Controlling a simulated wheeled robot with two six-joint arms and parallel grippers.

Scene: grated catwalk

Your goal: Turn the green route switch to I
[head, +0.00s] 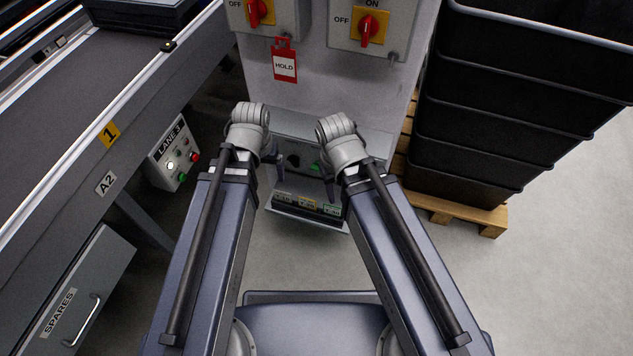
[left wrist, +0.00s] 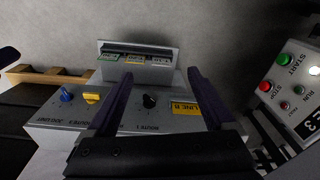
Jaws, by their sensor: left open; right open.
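A grey control box (head: 290,146) sits low between my arms in the head view. It carries a green switch (head: 316,168) and a black knob (head: 293,160) to its left. The green switch's pointer direction is too small to tell. In the left wrist view the box (left wrist: 185,123) shows the black knob (left wrist: 149,101) and a blue knob (left wrist: 67,95); I cannot make out the green switch there. My left gripper (head: 277,165) is open and empty by the box's left part; its fingers (left wrist: 160,76) appear either side of the black knob. My right gripper (head: 329,183) is open by the box's right part.
A label holder (head: 308,207) juts out below the box. A LANE 3 button box (head: 174,153) hangs under the conveyor (head: 75,120) at left. Two red-handled switches (head: 258,12) and a HOLD tag (head: 285,65) are above. Black crates (head: 470,150) on a pallet (head: 450,211) stand at right.

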